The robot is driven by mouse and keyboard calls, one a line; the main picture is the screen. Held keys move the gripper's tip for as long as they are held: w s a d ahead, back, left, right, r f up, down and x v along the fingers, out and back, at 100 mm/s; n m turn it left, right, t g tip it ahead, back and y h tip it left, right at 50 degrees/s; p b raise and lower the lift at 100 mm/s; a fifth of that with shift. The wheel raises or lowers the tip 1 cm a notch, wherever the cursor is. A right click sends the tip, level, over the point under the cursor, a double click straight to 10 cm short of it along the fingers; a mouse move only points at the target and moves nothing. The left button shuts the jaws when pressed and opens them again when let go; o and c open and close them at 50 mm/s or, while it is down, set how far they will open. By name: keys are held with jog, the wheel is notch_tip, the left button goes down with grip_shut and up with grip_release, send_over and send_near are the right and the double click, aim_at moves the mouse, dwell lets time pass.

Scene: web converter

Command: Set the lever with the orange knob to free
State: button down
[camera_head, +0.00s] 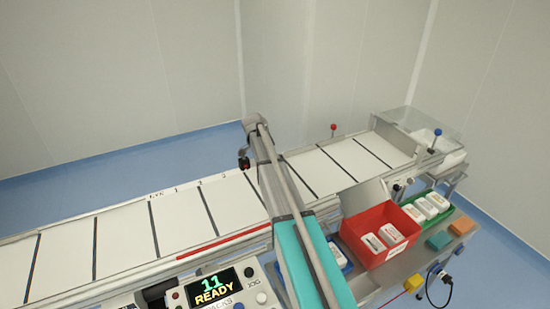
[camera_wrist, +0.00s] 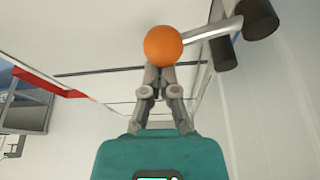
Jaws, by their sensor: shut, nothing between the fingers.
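In the wrist view, the orange knob (camera_wrist: 163,45) is a round ball on the end of a pale metal lever rod (camera_wrist: 212,29). The rod runs to the right and slightly up to a dark cylindrical hub (camera_wrist: 260,18). My gripper (camera_wrist: 160,72) is shut and empty, with its fingertips at the knob's lower edge in the picture. I cannot tell whether they touch the knob or sit just apart from it. In the head view, I cannot make out the orange knob, and my arm crosses the conveyor there. The lever's position mark is not readable.
The white belt (camera_head: 128,240) runs across the head view beneath my arm. A red bin (camera_head: 352,240), a green tray (camera_head: 447,212) and a READY display (camera_head: 212,288) stand on the near side. Red-knob (camera_head: 333,127) and blue-knob (camera_head: 438,132) levers stand farther right.

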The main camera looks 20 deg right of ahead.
dwell(0.5)
jog(key=shift+d+r, duration=0.1)
jog(key=shift+d, duration=0.35)
jog(key=d, duration=0.1)
jog(key=d+p, duration=0.1)
jog(key=d, duration=0.1)
jog(key=shift+r, duration=0.35)
jog(key=shift+a+r+p, duration=0.15)
jog(key=shift+r+p, duration=0.3)
jog(key=shift+p, duration=0.05)
jog(key=p+v, duration=0.8)
jog(key=v, duration=0.1)
jog(key=shift+f, duration=0.1)
